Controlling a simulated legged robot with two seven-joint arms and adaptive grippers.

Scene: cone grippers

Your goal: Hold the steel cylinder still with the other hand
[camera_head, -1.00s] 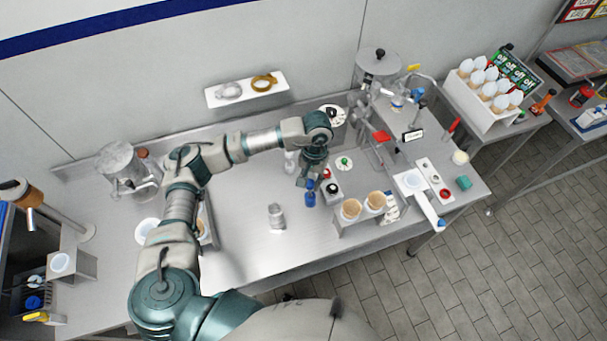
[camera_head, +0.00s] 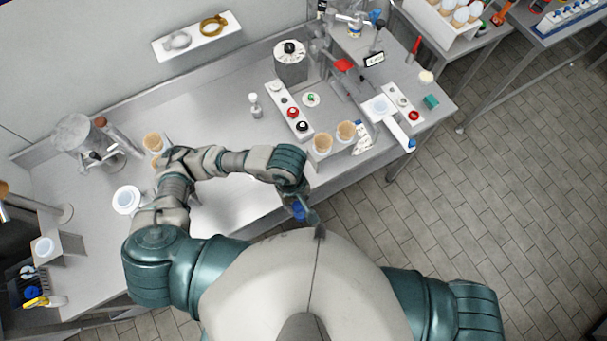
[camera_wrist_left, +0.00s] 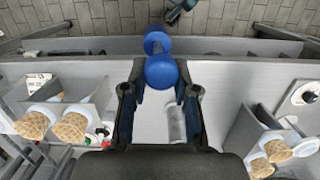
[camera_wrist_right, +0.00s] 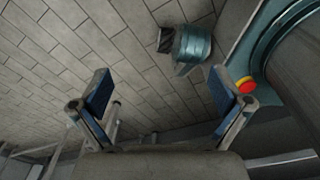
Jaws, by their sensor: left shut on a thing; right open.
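The steel cylinder (camera_wrist_left: 176,124) is a small grey metal piece on the steel table; the left wrist view shows it beyond the left fingers. In the head view it does not show, and my left arm covers that part of the table. My left gripper (camera_head: 300,203) is shut on a blue dumbbell-shaped object (camera_wrist_left: 160,70), held close to my chest near the table's front edge. It is apart from the cylinder. My right gripper (camera_wrist_right: 160,92) is open and empty, with tiled floor behind it. It is outside the head view.
The steel table (camera_head: 225,110) has bare room around its middle. A stand with two cones (camera_head: 333,140) is near the front right edge. A strip with knobs (camera_head: 291,108), a white bottle (camera_head: 255,106) and a white bowl (camera_head: 126,199) also stand on it.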

